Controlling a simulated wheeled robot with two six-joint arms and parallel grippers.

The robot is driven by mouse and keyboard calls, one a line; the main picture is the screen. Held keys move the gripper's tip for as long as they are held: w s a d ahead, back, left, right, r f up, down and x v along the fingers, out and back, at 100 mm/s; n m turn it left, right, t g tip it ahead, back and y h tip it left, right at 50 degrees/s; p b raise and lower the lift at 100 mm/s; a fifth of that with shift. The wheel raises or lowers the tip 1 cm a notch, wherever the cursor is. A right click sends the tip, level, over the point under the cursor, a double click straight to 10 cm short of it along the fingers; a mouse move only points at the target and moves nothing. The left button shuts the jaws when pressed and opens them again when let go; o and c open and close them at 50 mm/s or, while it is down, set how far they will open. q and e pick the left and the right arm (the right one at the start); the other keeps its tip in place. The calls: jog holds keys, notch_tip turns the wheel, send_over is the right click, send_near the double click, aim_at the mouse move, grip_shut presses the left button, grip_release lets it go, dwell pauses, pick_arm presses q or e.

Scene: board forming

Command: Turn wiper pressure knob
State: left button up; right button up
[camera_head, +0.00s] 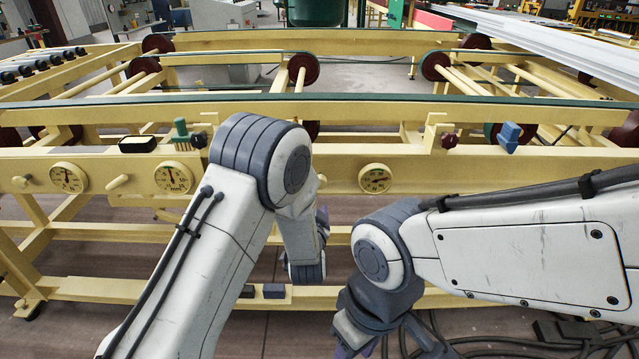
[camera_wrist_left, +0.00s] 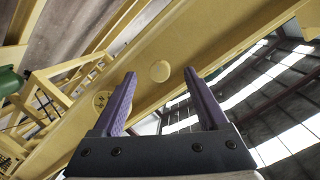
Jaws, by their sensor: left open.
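A yellow frame rail (camera_head: 430,177) crosses the head view, with yellow knobs beside round dial gauges. One knob (camera_head: 22,181) is at the far left, another knob (camera_head: 117,182) lies between two gauges, and a third knob (camera_head: 322,181) is partly hidden by my left arm. No readable label shows which is the wiper pressure knob. In the left wrist view, a round yellow knob (camera_wrist_left: 160,71) appears between the purple fingertips of my open left gripper (camera_wrist_left: 160,77), apparently beyond them and not gripped. My right gripper (camera_head: 372,335) is low, its fingers cut off by the picture edge.
Gauges (camera_head: 69,178) (camera_head: 174,178) (camera_head: 375,178) sit on the rail. A green part (camera_head: 181,135), a dark red knob (camera_head: 448,140) and a blue part (camera_head: 509,135) stand above it. Cables (camera_head: 480,340) lie on the floor at lower right.

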aim_at(320, 185)
pick_arm(q)
jog(key=w, duration=0.3)
jog(key=w+d+t, duration=0.1)
jog(key=w, duration=0.2)
jog(key=w+m+t, duration=0.1)
jog(key=w, duration=0.3)
jog(key=shift+w+d+r, duration=0.1)
jog(key=shift+d, duration=0.3)
grip_shut()
